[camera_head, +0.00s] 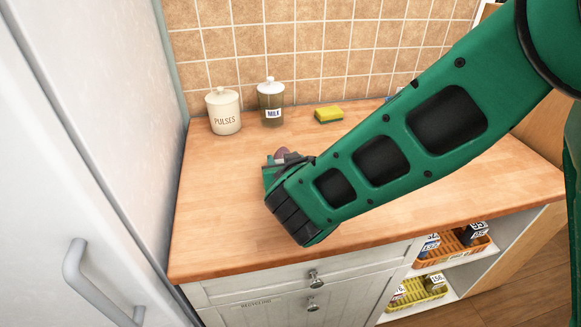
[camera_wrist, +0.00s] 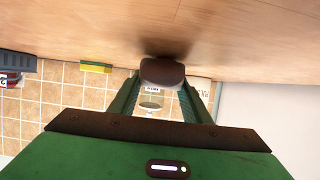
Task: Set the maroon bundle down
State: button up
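The maroon bundle (camera_wrist: 162,72) is between the tips of my gripper's two green fingers (camera_wrist: 162,84) in the wrist view, with a finger against each side. A dark shadow lies on the wooden counter right beside it, so it is very close to the surface; I cannot tell if it touches. In the head view only a small part of the bundle (camera_head: 282,153) shows past my gripper (camera_head: 274,168), low over the wooden counter (camera_head: 215,210). My arm hides the rest.
A white fridge (camera_head: 90,130) borders the left. The counter left of my gripper is bare. Baskets (camera_head: 455,243) sit on shelves below right.

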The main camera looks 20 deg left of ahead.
jog(key=shift+c, duration=1.3)
jog(key=shift+r, duration=0.1)
